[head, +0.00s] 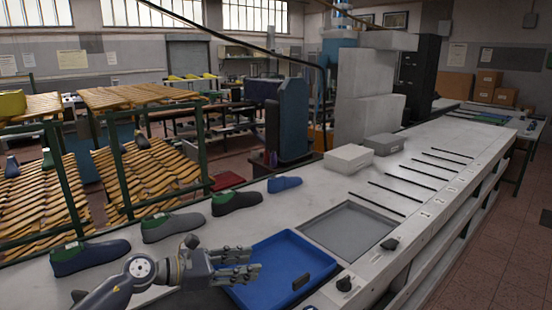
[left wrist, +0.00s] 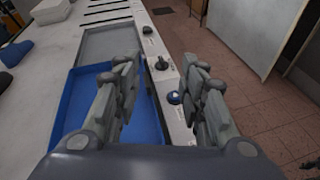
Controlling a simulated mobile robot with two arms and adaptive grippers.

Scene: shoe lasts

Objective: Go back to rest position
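My left gripper (head: 257,264) reaches in from the left over the blue tray (head: 268,250) on the workbench. In the left wrist view my left gripper (left wrist: 160,72) has its two fingers spread apart with nothing between them. Several shoe lasts stand in a row along the bench's far side: a dark blue one (head: 92,258), a grey one (head: 173,228), a dark green one (head: 237,202) and a blue one (head: 284,184). My right gripper shows in neither view.
A grey recessed panel (head: 349,230) and black slots lie farther along the bench (head: 300,209). Dark knobs (head: 389,243) line the near edge. Wooden racks (head: 150,178) stand at the left; open floor (head: 490,245) lies right.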

